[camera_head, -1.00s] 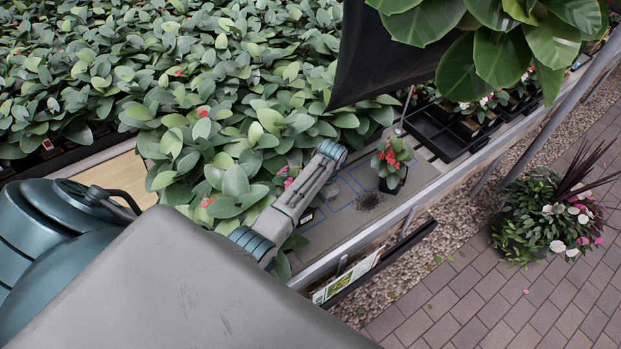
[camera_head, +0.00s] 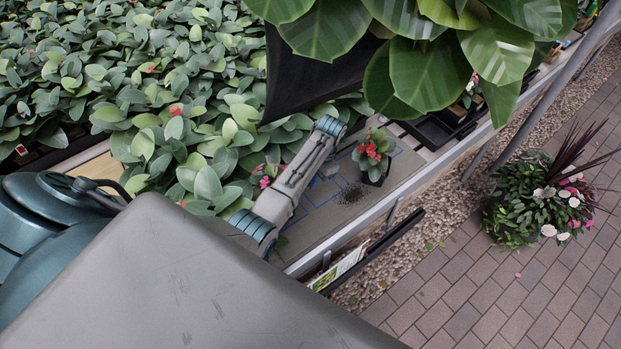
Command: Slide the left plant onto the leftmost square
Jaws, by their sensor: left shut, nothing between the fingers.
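A potted plant with red flowers (camera_head: 372,153) stands upright in a dark pot on the grey bench. Pink flowers (camera_head: 266,180) show left of my left arm; their pot is hidden. Blue-outlined squares (camera_head: 318,201) are marked on the bench, partly covered by my arm. I cannot tell from here which square is leftmost. My right gripper is out of view.
Dark soil (camera_head: 352,194) lies spilled on the bench. Broad leaves (camera_head: 430,70) and a black sheet (camera_head: 310,75) hang at the top. A metal rail (camera_head: 400,210) runs along the bench's right edge. Dense foliage (camera_head: 110,70) fills the left.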

